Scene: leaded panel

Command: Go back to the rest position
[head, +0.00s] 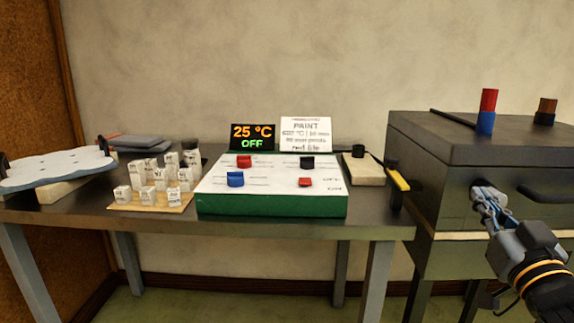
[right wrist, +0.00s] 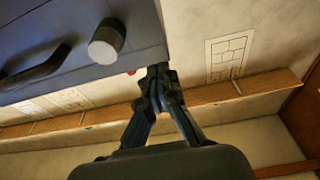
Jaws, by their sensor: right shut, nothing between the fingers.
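My right gripper (head: 491,208) is at the right of the head view, in front of the dark metal box (head: 440,185). In the right wrist view its fingers (right wrist: 160,76) meet at the tips with nothing between them. In that view the box's round grey knob (right wrist: 105,42) and dark handle (right wrist: 36,66) lie to the left of the fingertips, with a visible gap. In the head view the handle (head: 546,193) is right of the gripper, and the gripper partly overlaps the knob. My left gripper is not in view.
A table (head: 300,226) holds a green-sided control board (head: 270,205), small white labelled blocks (head: 150,178), a 25 °C OFF display (head: 252,137) and a PAINT sign (head: 306,133). A red-and-blue cylinder (head: 487,110) stands on the box. The wall above is clear.

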